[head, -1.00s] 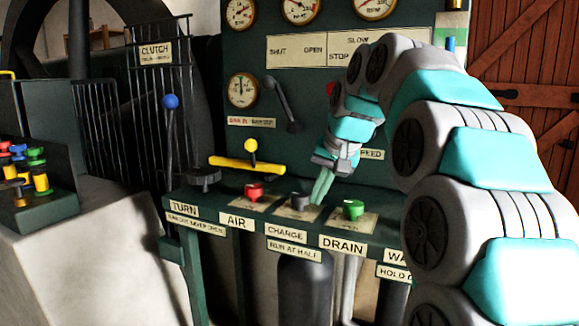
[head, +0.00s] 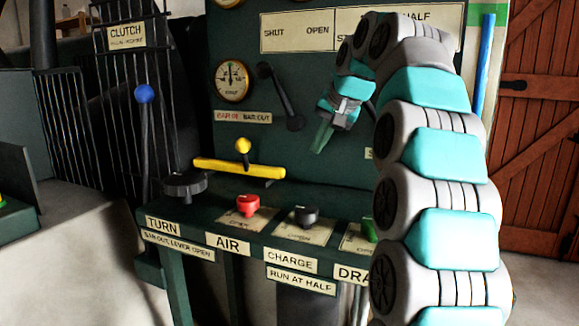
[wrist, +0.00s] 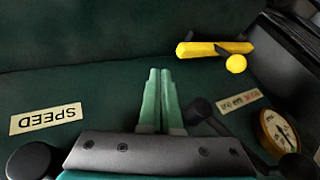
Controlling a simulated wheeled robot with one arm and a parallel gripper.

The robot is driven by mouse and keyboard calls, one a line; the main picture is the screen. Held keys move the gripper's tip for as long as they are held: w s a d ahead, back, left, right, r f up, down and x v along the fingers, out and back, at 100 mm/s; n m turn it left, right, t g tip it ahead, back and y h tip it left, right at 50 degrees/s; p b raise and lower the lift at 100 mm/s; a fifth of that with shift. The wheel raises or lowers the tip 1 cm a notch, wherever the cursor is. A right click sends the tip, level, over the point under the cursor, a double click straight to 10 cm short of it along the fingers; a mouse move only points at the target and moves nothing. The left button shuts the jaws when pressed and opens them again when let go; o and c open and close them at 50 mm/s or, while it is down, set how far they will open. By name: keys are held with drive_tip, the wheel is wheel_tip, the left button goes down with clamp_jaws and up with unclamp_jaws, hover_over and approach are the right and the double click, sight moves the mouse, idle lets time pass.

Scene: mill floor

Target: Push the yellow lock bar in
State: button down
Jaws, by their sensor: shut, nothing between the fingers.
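The yellow lock bar (head: 240,168) lies roughly level across the front of the green panel, above the bench top, with a yellow ball knob (head: 243,146) at its middle. It also shows at the upper right of the wrist view (wrist: 215,49), with the ball knob below it. My gripper (head: 319,146) is shut and empty, to the right of the bar and a little higher, apart from it. In the wrist view the green fingers (wrist: 160,80) are together and point across the bare panel, left of the bar. Whether the bar stands out from its seat cannot be told.
A black lever (head: 280,97) hangs on the panel between my gripper and the gauge (head: 232,81). A black handwheel (head: 184,184), red knob (head: 240,205) and black knob (head: 302,215) stand on the bench. A blue-topped lever (head: 145,95) rises at left.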

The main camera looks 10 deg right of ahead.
sight(262, 167)
drive_tip(key=shift+f, duration=0.1)
drive_tip(key=x, duration=1)
drive_tip(key=shift+w+a+f, duration=0.1)
drive_tip(key=shift+f, duration=0.05)
drive_tip(key=shift+w+a+r, duration=0.2)
drive_tip(key=shift+w+a, duration=0.4)
drive_tip(key=shift+a, duration=0.3)
drive_tip(key=shift+w+a, duration=0.45)
drive_tip(key=shift+a, duration=0.2)
drive_tip(key=w+a+p, duration=0.1)
drive_tip(key=a, duration=0.1)
drive_tip(key=w+a+p, duration=0.1)
drive_tip(key=w+a, duration=0.1)
drive_tip(key=w+a+p, duration=0.1)
drive_tip(key=a+p, duration=0.1)
drive_tip(key=shift+w, duration=0.2)
